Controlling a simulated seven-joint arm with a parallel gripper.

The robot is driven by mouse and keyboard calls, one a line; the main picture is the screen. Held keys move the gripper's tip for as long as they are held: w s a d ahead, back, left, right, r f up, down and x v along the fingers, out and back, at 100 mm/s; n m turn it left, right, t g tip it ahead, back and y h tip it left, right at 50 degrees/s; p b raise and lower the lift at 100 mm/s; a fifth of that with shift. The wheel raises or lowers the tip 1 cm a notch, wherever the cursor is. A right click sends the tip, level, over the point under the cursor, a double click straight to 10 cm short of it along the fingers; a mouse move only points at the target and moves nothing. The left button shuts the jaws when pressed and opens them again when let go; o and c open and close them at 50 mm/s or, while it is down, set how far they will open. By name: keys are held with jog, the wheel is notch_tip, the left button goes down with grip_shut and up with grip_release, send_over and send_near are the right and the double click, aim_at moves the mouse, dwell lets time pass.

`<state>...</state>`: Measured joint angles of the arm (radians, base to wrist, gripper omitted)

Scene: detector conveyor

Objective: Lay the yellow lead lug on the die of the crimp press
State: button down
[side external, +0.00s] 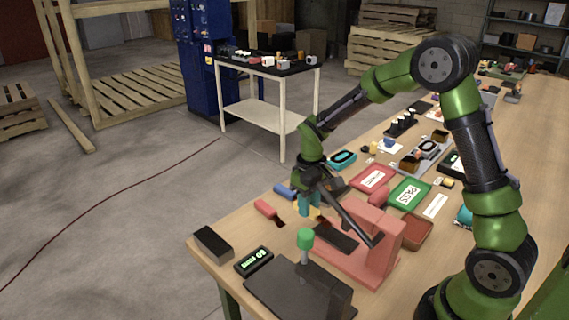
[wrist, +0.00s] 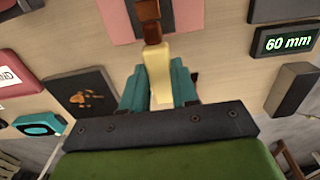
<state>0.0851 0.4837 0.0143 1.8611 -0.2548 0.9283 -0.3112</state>
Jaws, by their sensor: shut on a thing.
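My gripper (side external: 306,204) is shut on the yellow lead lug (wrist: 157,72), its teal fingers on either side of the yellow sleeve. The lug's copper-brown end (wrist: 150,30) points away from the gripper, toward the crimp press. In the side external view only a bit of yellow shows by the fingertips. The pink crimp press (side external: 381,247), with a dark lever, stands just right of my gripper. In the wrist view the copper end overlaps the pink press base (wrist: 118,22). I cannot tell whether it touches the press; the die is not clearly seen.
A green-knobbed dark device (side external: 300,285), a 60 mm display (side external: 254,261) and a dark block (side external: 212,243) stand at the near table end. Red (side external: 371,178) and green (side external: 408,193) trays lie beyond the press.

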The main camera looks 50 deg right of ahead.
aim_at(331, 234)
jog(key=shift+s+f, duration=0.25)
jog(key=shift+s, duration=0.1)
jog(key=shift+s+f, duration=0.2)
jog(key=shift+s, duration=0.9)
jog(key=shift+s+f, duration=0.15)
jog(key=shift+s, duration=1)
jog(key=shift+s+f, duration=0.2)
jog(key=shift+s, duration=0.9)
jog(key=shift+f, duration=0.2)
jog(key=c, duration=0.8)
grip_release()
